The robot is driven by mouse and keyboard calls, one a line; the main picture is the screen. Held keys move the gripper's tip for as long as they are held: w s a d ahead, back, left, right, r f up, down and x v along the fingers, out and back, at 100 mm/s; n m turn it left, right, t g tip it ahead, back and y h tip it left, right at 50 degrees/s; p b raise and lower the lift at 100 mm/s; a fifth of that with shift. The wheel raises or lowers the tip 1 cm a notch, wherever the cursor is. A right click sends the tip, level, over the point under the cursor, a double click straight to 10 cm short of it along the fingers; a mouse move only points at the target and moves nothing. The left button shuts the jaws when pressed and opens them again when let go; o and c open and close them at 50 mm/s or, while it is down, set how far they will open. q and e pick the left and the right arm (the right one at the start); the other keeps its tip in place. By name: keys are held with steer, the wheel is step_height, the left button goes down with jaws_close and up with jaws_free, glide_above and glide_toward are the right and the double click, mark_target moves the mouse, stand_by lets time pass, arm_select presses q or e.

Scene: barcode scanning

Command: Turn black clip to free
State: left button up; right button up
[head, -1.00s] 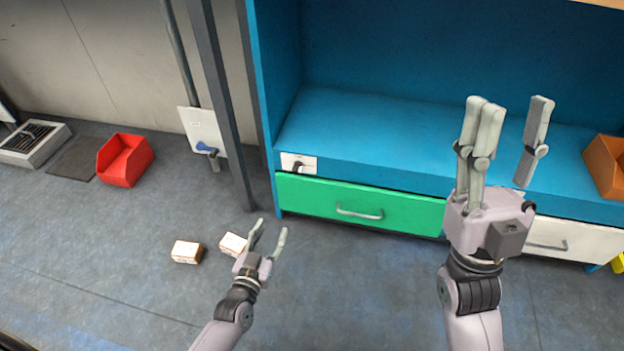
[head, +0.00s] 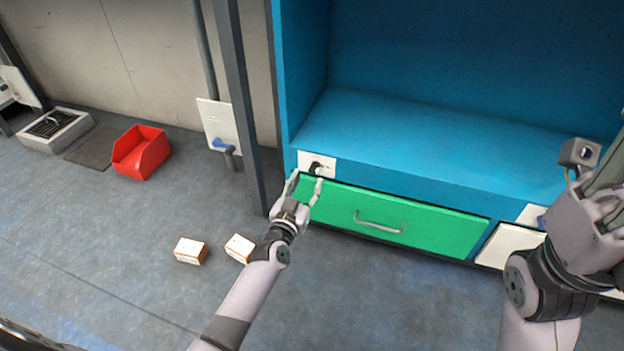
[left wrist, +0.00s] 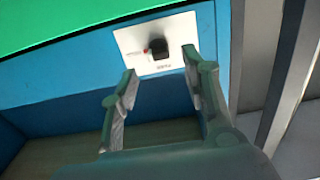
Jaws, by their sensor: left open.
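The black clip (head: 316,167) is a small dark knob on a white plate (head: 331,171) at the left end of the blue unit's front edge, above the green drawer. In the left wrist view the clip (left wrist: 158,48) sits on its white plate (left wrist: 131,41), which has a red mark beside the clip. My left gripper (head: 305,184) is open and empty, just below the clip in the head view. In the left wrist view its fingertips (left wrist: 160,62) lie either side of the clip, apart from it. My right gripper (head: 605,165) is partly cut off at the right edge.
The green drawer (head: 420,222) with its grey handle (head: 379,224) is shut. A dark post (head: 244,110) stands left of the unit. Two small boxes (head: 190,251) (head: 239,248) and a red bin (head: 143,152) are on the floor. The blue shelf top (head: 420,135) is clear.

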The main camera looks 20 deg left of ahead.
mark_target(313, 171)
arm_select(q)
steer(key=shift+w+d+b, duration=0.1)
steer(key=shift+w+b, duration=0.7)
steer(key=shift+w, duration=1.6)
jaws_close()
